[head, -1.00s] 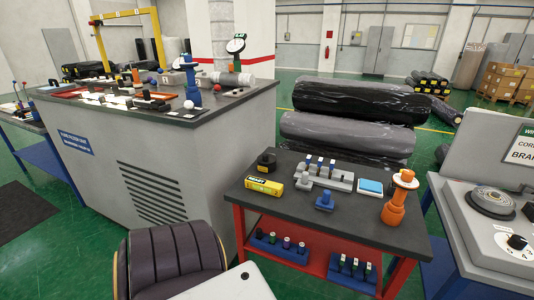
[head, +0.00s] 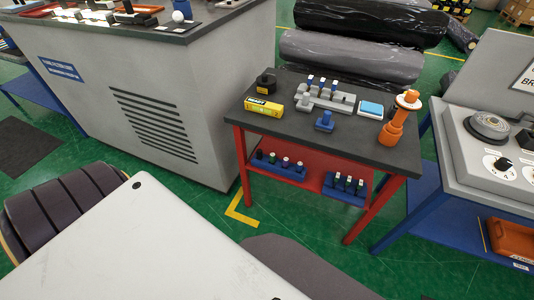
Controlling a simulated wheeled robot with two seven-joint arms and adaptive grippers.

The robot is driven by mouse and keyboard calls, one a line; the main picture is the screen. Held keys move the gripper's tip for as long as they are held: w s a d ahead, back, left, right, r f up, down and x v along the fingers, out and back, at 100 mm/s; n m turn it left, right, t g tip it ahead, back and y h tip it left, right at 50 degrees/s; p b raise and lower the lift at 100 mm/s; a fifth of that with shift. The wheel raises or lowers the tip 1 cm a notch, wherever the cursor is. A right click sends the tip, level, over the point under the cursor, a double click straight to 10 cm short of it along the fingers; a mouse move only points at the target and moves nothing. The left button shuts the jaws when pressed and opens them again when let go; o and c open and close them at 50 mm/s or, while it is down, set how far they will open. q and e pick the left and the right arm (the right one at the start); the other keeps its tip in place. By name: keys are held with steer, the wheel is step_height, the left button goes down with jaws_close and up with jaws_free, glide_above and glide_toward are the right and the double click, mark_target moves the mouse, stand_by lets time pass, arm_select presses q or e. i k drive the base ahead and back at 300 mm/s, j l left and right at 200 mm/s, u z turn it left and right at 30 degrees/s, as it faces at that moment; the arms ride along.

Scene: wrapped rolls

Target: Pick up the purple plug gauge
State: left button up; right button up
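I cannot pick out a clearly purple plug gauge at this size. On the red lower shelf of the small dark-topped table, a blue rack (head: 278,166) holds several small upright gauges with dark and coloured ends. A second blue rack (head: 345,191) to its right holds several more with white and green parts. On the tabletop, a grey stepped holder (head: 325,98) carries several upright blue-and-white pieces. A short blue piece (head: 324,121) stands in front of it. Neither of my grippers is in view.
The dark tabletop (head: 361,148) also bears a yellow box (head: 264,106), a black piece (head: 266,83), a light-blue pad (head: 371,109) and an orange stand (head: 396,121). A grey cabinet (head: 207,90) stands left, a machine (head: 491,155) right. Wrapped rolls (head: 350,58) lie behind.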

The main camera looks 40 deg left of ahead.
mark_target(285, 161)
steer(key=u, duration=0.9)
